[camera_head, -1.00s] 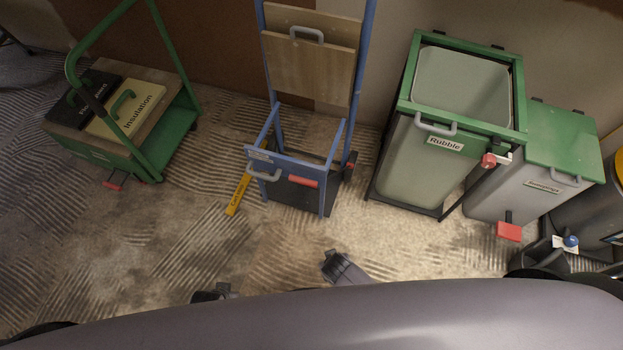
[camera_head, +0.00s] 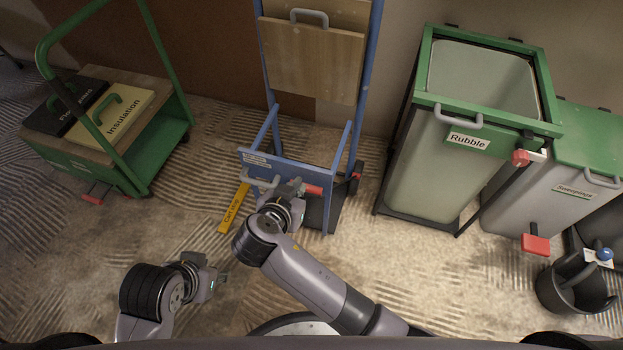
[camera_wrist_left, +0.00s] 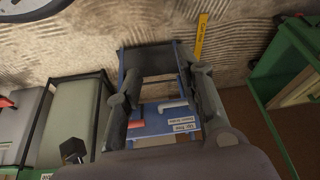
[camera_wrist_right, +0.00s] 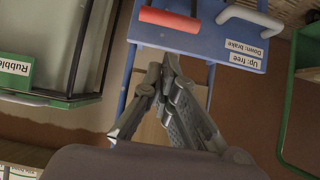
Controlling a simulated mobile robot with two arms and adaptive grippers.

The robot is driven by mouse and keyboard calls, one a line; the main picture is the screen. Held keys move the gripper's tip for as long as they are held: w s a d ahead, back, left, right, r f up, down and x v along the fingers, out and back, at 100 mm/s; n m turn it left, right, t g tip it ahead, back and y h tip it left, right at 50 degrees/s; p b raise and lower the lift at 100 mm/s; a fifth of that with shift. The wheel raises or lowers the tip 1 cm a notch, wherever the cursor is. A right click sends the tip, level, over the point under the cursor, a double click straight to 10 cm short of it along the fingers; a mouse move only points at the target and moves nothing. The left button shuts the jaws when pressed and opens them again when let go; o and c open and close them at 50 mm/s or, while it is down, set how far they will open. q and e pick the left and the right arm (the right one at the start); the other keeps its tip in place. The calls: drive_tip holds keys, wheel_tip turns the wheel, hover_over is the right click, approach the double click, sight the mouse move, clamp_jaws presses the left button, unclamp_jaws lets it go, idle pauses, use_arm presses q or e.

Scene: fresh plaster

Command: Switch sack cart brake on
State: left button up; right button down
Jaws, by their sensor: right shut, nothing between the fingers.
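The blue sack cart (camera_head: 300,165) stands upright near the wall. Its red brake lever (camera_head: 313,189) is at the front bar, right of a grey handle (camera_head: 262,182); it also shows in the right wrist view (camera_wrist_right: 170,19). A label there (camera_wrist_right: 243,52) reads "Up: free, Down: brake". I cannot tell the lever's position. My right gripper (camera_head: 297,187) is shut and empty, close to the lever; in the right wrist view its fingertips (camera_wrist_right: 163,68) show apart from the red bar. My left gripper (camera_head: 217,274) is open and empty above the floor, its fingers apart in the left wrist view (camera_wrist_left: 165,78).
A wooden board (camera_head: 312,62) sits on the cart's upper frame. A green trolley (camera_head: 160,160) with boxes is at left. A green-framed Rubble bin (camera_head: 430,165) and a grey bin (camera_head: 515,205) are at right. A yellow strip (camera_head: 234,208) lies on the floor.

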sight(313, 173)
use_arm(q)
drive_tip(key=shift+w, duration=0.1)
